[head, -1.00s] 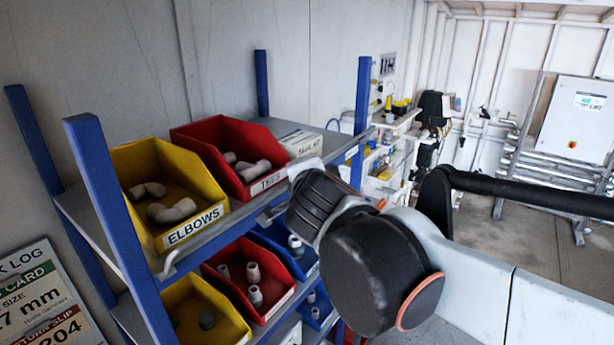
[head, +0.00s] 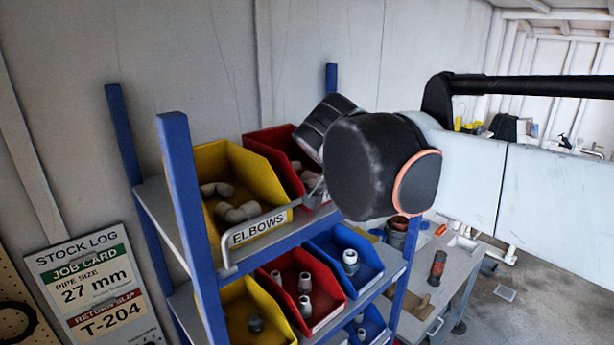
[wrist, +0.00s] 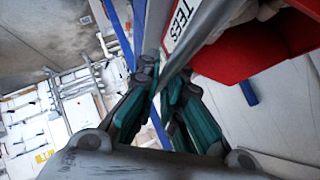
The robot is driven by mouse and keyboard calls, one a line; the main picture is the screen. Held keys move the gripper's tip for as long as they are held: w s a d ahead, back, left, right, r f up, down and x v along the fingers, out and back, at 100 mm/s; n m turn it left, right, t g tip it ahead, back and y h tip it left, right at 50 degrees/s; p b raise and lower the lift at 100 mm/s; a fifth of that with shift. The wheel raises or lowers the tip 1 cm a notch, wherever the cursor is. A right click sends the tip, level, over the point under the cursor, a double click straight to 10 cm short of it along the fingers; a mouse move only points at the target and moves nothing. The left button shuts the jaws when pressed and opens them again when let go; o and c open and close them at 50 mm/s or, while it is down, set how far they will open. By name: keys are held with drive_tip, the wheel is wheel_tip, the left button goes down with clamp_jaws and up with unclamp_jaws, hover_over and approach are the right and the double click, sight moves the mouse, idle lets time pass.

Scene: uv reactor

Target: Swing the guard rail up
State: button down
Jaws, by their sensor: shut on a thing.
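The guard rail (head: 268,221) is a thin grey bar across the front of the upper shelf. Its near end bends down to the shelf edge by the blue post, and its bar crosses just above the ELBOWS label. My gripper (head: 317,184) is at the rail's farther part in front of the red bin, mostly hidden behind my arm in the head view. In the wrist view, my gripper's teal fingers (wrist: 160,105) are shut on the rail (wrist: 198,38), which runs up and right past the TEES label. The rail's far end is hidden in the head view.
The yellow elbows bin (head: 234,165) and red tees bin (head: 270,143) stand on the upper shelf behind the rail. Blue posts (head: 184,185) frame the rack. More bins (head: 297,285) fill the shelf below. A workbench (head: 445,285) stands at right.

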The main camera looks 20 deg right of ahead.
idle(0.3)
drive_tip(key=c, duration=1.7)
unclamp_jaws()
drive_tip(key=shift+w, duration=0.1)
drive_tip(key=v, duration=1.2)
